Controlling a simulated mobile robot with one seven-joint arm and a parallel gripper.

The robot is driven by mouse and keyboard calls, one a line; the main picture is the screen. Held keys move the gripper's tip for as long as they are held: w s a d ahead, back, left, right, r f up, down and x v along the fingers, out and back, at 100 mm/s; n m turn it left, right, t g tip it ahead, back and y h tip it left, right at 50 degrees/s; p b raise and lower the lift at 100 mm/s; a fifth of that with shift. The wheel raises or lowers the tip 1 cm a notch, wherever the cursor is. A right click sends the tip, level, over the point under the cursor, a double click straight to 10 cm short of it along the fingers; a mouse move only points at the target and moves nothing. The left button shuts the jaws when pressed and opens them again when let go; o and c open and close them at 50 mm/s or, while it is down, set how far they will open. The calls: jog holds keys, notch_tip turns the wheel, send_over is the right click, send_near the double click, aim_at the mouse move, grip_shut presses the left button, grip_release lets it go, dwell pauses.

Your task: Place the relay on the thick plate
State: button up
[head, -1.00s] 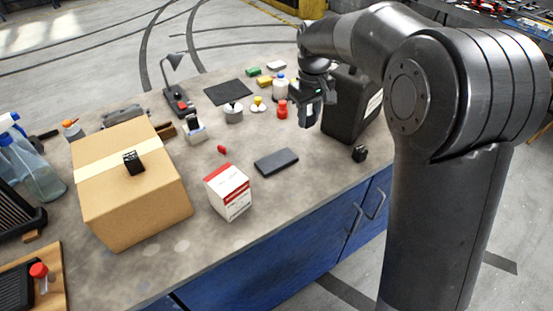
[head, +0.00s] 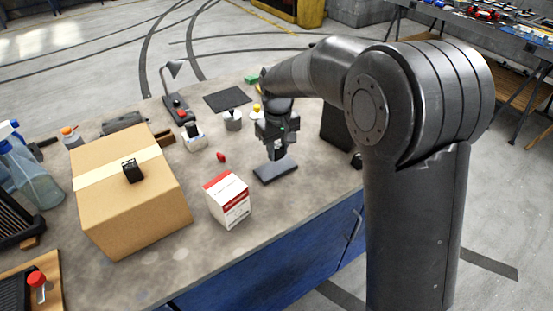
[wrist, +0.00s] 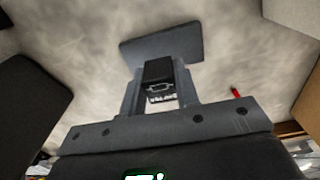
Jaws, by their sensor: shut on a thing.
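The thick plate (head: 284,173) is a dark grey flat slab lying on the bench. It also shows in the wrist view (wrist: 183,42), beyond my fingertips. My gripper (head: 279,152) is just above the plate in the head view, pointing down. In the wrist view my gripper (wrist: 160,88) is shut on the relay (wrist: 159,70), a small black block with metal contacts on its near face. The relay is between the two fingers and overlaps the plate in view; I cannot tell whether it touches it. In the head view the fingers hide most of the relay.
A white and red carton (head: 229,203) stands left of the plate. A large cardboard box (head: 135,200) with a small black block (head: 132,171) on top is further left.

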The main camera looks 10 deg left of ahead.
aim_at(277, 159)
jog(key=shift+a+f, duration=0.15)
jog(key=shift+f, duration=1.95)
jog(key=shift+f, duration=0.15)
jog(key=o, duration=1)
jog(key=shift+c, duration=0.2)
